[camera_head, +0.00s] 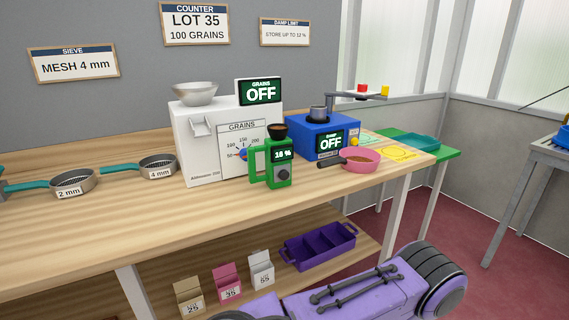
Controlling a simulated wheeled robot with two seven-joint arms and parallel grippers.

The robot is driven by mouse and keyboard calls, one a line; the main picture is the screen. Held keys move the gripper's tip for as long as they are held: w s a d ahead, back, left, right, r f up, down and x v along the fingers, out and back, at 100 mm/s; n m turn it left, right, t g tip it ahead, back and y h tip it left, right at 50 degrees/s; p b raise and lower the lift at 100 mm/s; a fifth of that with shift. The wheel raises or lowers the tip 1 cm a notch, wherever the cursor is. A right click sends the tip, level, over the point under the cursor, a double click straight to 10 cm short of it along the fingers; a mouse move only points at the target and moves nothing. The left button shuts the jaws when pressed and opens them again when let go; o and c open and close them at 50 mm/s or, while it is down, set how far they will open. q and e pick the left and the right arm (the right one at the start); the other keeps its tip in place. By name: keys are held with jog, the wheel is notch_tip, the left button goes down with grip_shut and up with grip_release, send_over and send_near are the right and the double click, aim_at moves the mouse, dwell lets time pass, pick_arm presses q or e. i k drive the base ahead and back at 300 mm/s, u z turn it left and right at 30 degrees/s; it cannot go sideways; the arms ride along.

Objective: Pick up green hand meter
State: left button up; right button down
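The green hand meter (269,171) stands upright on the wooden bench (120,218), near its front edge. It has a loop handle on its left side, a dark round cup on top, a display reading "16 %" and a dark knob below. It stands just in front of the white grain counter (200,150), whose screen reads OFF, and hides part of its front. Neither of my grippers shows in the head view, and nothing is seen holding the meter.
Right of the meter are a blue damp device (312,135) reading OFF and a pink pan (362,160). Sieves (73,183) lie on the left. Below, a shelf holds a purple tray (318,249) and small packets (228,284). Bench space left of the meter is clear.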

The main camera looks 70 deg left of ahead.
aim_at(279, 148)
jog(key=u, duration=0.6)
jog(key=i, duration=0.85)
jog(key=u, duration=0.9)
